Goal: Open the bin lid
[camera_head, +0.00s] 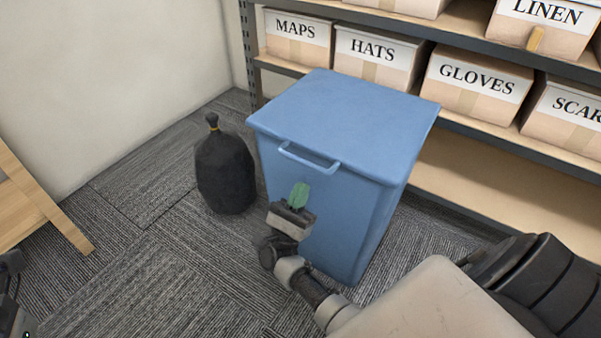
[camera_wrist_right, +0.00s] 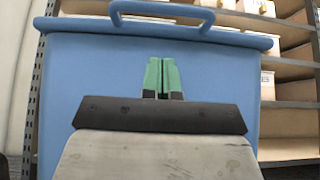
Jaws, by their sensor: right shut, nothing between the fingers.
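The blue bin (camera_head: 345,215) stands on the carpet with its flat lid (camera_head: 350,115) down on it. A bar handle (camera_head: 308,160) sticks out from the lid's front edge. My right gripper (camera_head: 300,190) is in front of the bin's front face, a little below the handle, with its green fingers shut and empty. In the right wrist view, the shut green fingers (camera_wrist_right: 162,75) point at the blue front face (camera_wrist_right: 100,75), and the handle (camera_wrist_right: 162,14) is above them. I cannot tell whether the fingertips touch the bin. At the lower left edge, a dark part of my left arm shows, its fingers not discernible.
A black tied bag (camera_head: 226,172) stands on the carpet left of the bin. Shelving with labelled boxes (camera_head: 470,85) is close behind and right of it. A wooden piece of furniture (camera_head: 30,205) is at the left. Carpet between it and the bag is clear.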

